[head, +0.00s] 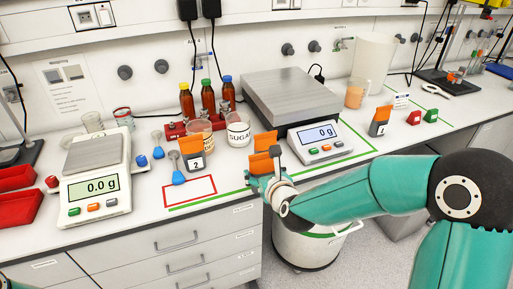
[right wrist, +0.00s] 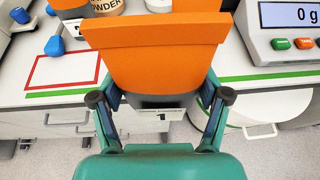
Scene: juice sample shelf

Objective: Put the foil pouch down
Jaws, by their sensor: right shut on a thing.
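The foil pouch (right wrist: 150,60) is orange on top and dark grey below, with a white label marked 1 at its lower part. My right gripper (right wrist: 160,108) is shut on its lower part, a finger on each side. In the head view the held pouch (head: 263,163) is upright by the bench's front edge, right of the red outlined rectangle (head: 190,192). The right gripper (head: 268,184) hides its base there, and I cannot tell its height. Similar orange and grey pouches stand on the bench, one marked 2 (head: 194,161) and one farther right (head: 379,128). My left gripper is out of view.
A small scale (head: 97,188) stands at the left, a large scale (head: 292,97) behind the held pouch. The red rectangle is empty. A white bin (head: 305,248) stands below the bench edge.

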